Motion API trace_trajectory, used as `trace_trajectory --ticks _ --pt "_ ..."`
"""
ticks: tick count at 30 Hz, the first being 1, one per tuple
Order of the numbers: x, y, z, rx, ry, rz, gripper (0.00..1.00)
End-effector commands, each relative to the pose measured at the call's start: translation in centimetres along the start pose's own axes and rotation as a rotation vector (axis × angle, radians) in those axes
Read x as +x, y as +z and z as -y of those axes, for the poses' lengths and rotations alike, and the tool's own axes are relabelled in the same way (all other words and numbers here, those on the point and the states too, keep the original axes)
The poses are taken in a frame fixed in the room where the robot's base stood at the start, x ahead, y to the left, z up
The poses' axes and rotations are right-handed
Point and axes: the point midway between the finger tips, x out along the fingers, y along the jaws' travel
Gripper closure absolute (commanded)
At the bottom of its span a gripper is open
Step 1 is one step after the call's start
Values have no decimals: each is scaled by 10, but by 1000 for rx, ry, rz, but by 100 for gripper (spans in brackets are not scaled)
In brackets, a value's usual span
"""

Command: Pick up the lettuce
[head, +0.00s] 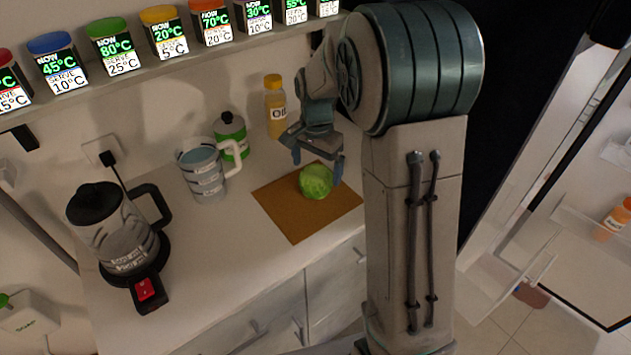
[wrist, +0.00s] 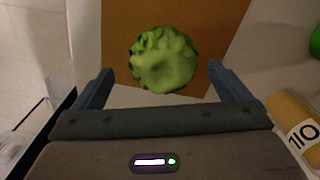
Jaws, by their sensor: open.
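The lettuce (head: 316,181) is a round green head on a brown board (head: 283,214) on the counter. It also shows in the wrist view (wrist: 163,58), in front of and between my two fingers. My gripper (head: 318,160) is open above the board, with its fingers pointing down towards the lettuce. In the wrist view my gripper (wrist: 155,80) has nothing between its fingertips, and the lettuce appears beyond them. The lettuce is not held. No part of it is hidden by the fingers in the wrist view.
An oil bottle (head: 275,108) stands behind the board, near my gripper. The counter's front is clear.

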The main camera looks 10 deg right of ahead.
Motion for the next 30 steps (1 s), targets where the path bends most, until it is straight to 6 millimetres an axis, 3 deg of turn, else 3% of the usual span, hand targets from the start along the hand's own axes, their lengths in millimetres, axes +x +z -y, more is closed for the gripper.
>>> trace_trajectory --ticks 5,13,22,23,28,30 --pt "12 -1 1 0 1 1 4" --pt "49 -4 3 0 3 2 4" --pt "56 -4 3 0 -1 -1 4" --pt "56 -4 3 0 -1 -1 7" --pt "56 -4 3 0 0 0 54" --pt "55 -5 3 0 -1 -1 57"
